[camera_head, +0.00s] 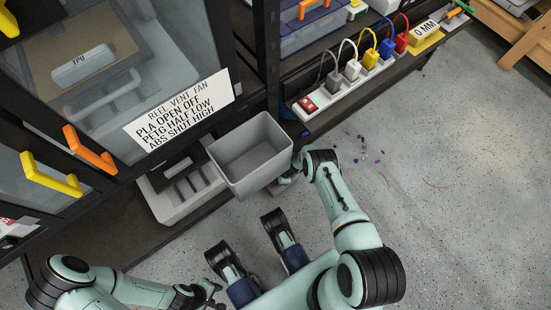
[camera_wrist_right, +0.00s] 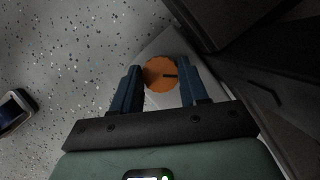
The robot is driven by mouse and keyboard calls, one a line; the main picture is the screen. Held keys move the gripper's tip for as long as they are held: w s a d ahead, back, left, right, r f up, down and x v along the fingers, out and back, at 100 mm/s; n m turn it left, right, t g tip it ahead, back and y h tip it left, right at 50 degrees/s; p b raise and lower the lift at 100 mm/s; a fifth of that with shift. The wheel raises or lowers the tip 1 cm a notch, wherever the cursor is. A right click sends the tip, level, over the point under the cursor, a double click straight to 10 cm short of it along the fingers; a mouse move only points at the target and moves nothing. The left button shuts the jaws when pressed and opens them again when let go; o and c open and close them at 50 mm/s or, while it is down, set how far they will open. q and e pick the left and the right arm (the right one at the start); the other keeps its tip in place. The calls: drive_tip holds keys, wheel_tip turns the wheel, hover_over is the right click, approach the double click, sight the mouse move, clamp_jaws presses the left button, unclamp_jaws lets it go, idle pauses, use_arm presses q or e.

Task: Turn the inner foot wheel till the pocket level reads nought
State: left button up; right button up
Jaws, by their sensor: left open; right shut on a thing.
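The orange foot wheel (camera_wrist_right: 159,74) shows in the right wrist view, round, with a dark mark running from near its middle toward its right edge. It lies over a pale grey base. My right gripper (camera_wrist_right: 161,82) has a dark blue finger on each side of the wheel and is shut on it. In the head view my right gripper (camera_head: 287,180) is low beside the grey bin, mostly hidden by its own arm, and the wheel cannot be made out there. My left gripper (camera_head: 213,290) is open and empty near the bottom edge. I cannot make out a pocket level in either view.
A grey open bin (camera_head: 232,163) stands close to my right gripper. A dark-framed enclosure with a vent-fan label (camera_head: 180,110) fills the left. A power strip (camera_head: 345,88) with several plugs lies on the shelf behind. The speckled floor (camera_head: 450,200) at right is mostly clear.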

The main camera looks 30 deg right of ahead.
drive_tip(key=shift+n+g, duration=0.4)
drive_tip(key=shift+n, duration=0.8)
drive_tip(key=o, duration=1.1)
drive_tip(key=shift+c, duration=0.2)
use_arm(q)
drive_tip(key=w+r+t+p, duration=0.2)
drive_tip(key=w+r+p, duration=0.1)
drive_tip(key=w, duration=0.4)
drive_tip(key=shift+d+r+m+p, duration=0.3)
drive_tip(key=shift+d+r, duration=0.15)
drive_tip(key=shift+r, duration=0.05)
use_arm(e)
drive_tip(key=v, duration=0.7)
drive_tip(key=shift+d+r, duration=0.25)
use_arm(q)
drive_tip(key=shift+s+f, duration=0.1)
use_arm(e)
drive_tip(key=shift+f, duration=0.1)
